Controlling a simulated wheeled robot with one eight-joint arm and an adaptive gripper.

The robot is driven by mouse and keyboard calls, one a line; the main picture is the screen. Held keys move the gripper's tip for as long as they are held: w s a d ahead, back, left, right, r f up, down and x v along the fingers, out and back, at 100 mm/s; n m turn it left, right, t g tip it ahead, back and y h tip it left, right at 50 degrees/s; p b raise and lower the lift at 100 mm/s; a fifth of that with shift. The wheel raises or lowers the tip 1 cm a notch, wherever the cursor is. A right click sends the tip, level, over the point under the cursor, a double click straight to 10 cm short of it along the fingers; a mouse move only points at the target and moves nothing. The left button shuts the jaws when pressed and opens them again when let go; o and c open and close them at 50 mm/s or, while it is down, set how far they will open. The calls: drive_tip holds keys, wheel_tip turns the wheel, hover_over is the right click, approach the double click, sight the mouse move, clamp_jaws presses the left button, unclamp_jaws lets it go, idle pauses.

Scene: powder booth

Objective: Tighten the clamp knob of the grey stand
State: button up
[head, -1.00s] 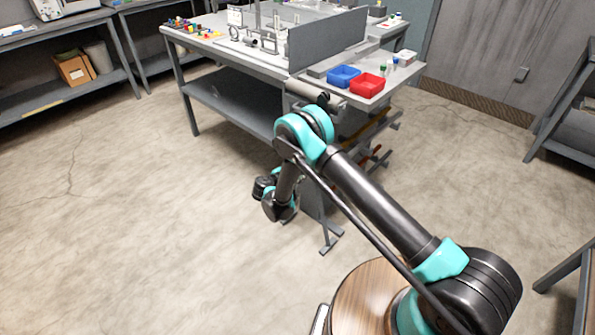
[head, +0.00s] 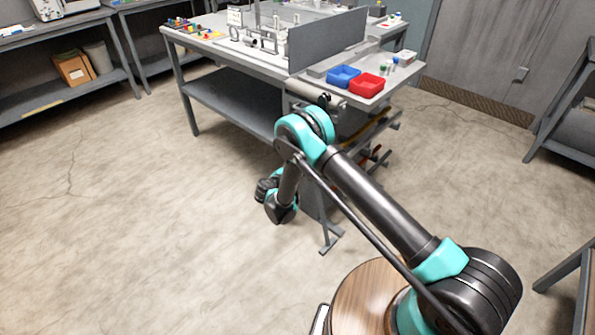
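A grey stand (head: 326,236) with a splayed foot on the floor stands just beyond my arm, at the right end of the workbench. A pale horizontal bar or roller (head: 313,92) is at its upper part, though I cannot tell how they join. My arm bends down in front of the stand and hides much of its post. I cannot make out its clamp knob for certain. My arm's wrist joints hang low, left of the post. My gripper's fingers do not show; they are hidden behind the wrist and forearm.
The grey workbench (head: 225,52) carries an upright grey panel (head: 328,40), a blue bin (head: 344,76) and a red bin (head: 366,85). Shelving (head: 60,100) lines the left wall. The floor at left is clear.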

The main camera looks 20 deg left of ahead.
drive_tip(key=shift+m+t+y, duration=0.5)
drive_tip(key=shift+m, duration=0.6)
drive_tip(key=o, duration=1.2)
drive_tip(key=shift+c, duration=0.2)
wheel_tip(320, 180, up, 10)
